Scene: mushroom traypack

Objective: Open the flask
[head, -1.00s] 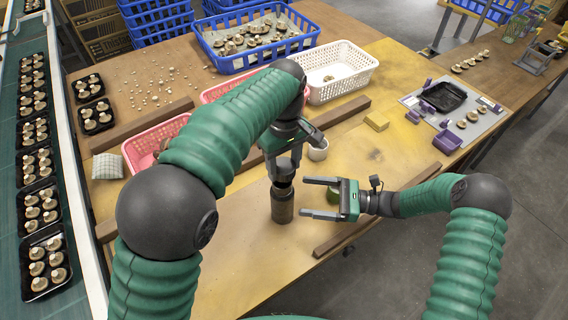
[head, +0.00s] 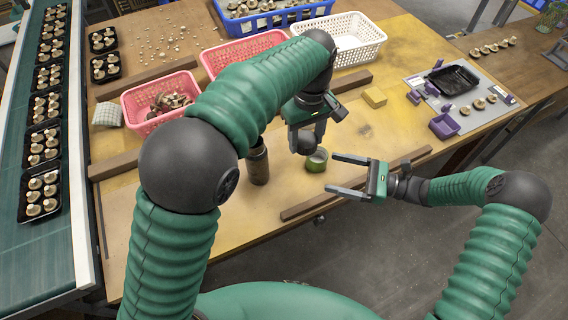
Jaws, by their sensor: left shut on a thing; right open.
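The flask (head: 258,163) is a dark olive-brown cylinder standing upright on the yellowed worktable. Its top shows a dark opening with no cap on it. My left gripper (head: 306,134) is to the right of the flask and apart from it. It is shut on a dark rounded flask cap (head: 304,144), held above the table; the gripper partly hides the cap. My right gripper (head: 350,174) is open and empty, right of the flask, with its fingers pointing left.
A small green container (head: 317,160) stands between the flask and my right gripper. Wooden strips (head: 345,190) lie on the table. Table in front of the flask is clear.

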